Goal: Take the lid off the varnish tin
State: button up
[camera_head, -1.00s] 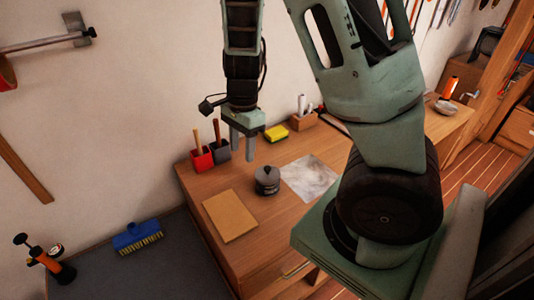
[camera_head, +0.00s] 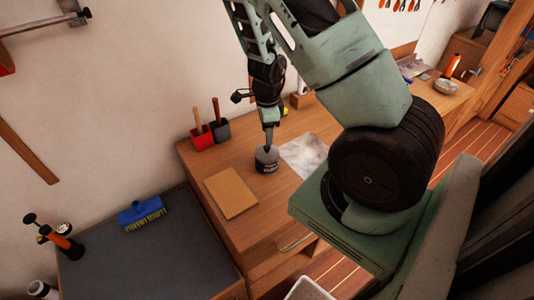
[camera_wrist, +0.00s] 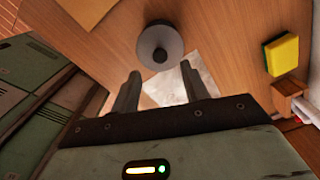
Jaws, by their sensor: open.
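The varnish tin (camera_head: 267,164) is a small dark grey round tin standing upright on the wooden bench. Its grey round lid with a central knob shows from above in the wrist view (camera_wrist: 160,46), and the lid sits on the tin. My gripper (camera_head: 268,146) points down close above the tin in the head view and hides part of its top. In the wrist view my gripper (camera_wrist: 160,76) is open and empty, and the lid lies just beyond the fingertips, roughly centred between them. I cannot tell whether a finger touches the lid.
A stained pale sheet (camera_head: 303,152) lies right of the tin, and a brown board (camera_head: 231,192) lies in front-left. Red (camera_head: 201,139) and grey (camera_head: 221,131) cups with handles stand behind left. A yellow sponge (camera_wrist: 281,54) and a wooden block (camera_wrist: 288,90) are near the gripper's right.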

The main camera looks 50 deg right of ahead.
aim_at(267, 150)
jog(key=shift+f, duration=2.8)
grip_shut()
